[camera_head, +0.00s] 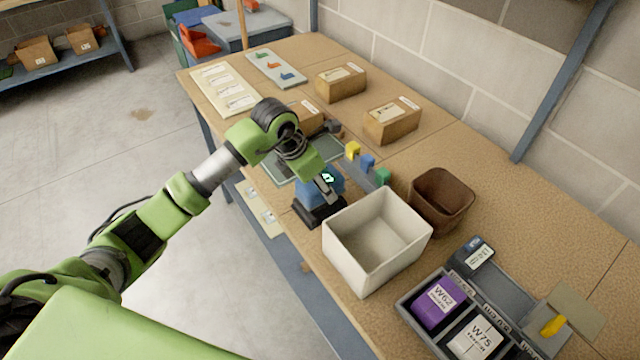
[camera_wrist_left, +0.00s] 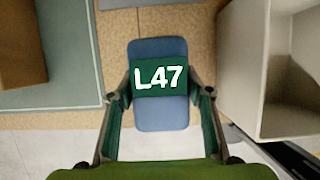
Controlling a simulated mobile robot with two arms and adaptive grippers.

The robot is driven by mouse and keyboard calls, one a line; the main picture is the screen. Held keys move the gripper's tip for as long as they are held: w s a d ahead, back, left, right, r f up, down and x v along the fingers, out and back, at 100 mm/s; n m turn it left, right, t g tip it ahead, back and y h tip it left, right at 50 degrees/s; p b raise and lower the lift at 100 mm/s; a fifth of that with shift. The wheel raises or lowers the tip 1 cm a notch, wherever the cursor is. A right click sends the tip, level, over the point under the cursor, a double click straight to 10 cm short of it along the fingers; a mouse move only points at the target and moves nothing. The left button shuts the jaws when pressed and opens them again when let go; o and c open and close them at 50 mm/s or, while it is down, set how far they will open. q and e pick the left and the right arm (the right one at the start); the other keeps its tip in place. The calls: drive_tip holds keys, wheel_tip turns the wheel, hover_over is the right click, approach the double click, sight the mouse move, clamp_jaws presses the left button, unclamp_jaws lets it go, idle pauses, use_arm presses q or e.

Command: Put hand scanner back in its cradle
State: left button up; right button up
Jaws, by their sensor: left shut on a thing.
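The hand scanner appears to be the blue body (camera_head: 308,188) in the middle of the table's near side. In the left wrist view it is a blue block (camera_wrist_left: 160,113) with a green label reading L47, between the two fingers. My left gripper (camera_head: 325,184) is shut on it. A black stand (camera_head: 318,211), probably the cradle, stands just below it at the table's near edge. A dark part at the lower right of the wrist view (camera_wrist_left: 288,158) may be the same stand. I cannot tell whether scanner and stand touch. My right gripper is out of view.
A white bin (camera_head: 376,240) stands close to the right of the stand, with a brown bin (camera_head: 440,201) behind it. A grey-green mat (camera_head: 285,167) lies to the left. A divided tray (camera_head: 412,306) is at the front right. Cardboard boxes (camera_head: 390,123) stand farther back.

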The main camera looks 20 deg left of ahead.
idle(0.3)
use_arm(q)
drive_tip(key=shift+f, duration=0.15)
drive_tip(key=shift+f+b, duration=0.9)
drive_tip(key=shift+b, duration=0.05)
drive_tip(key=shift+f, duration=0.1)
drive_tip(key=o, duration=1.4)
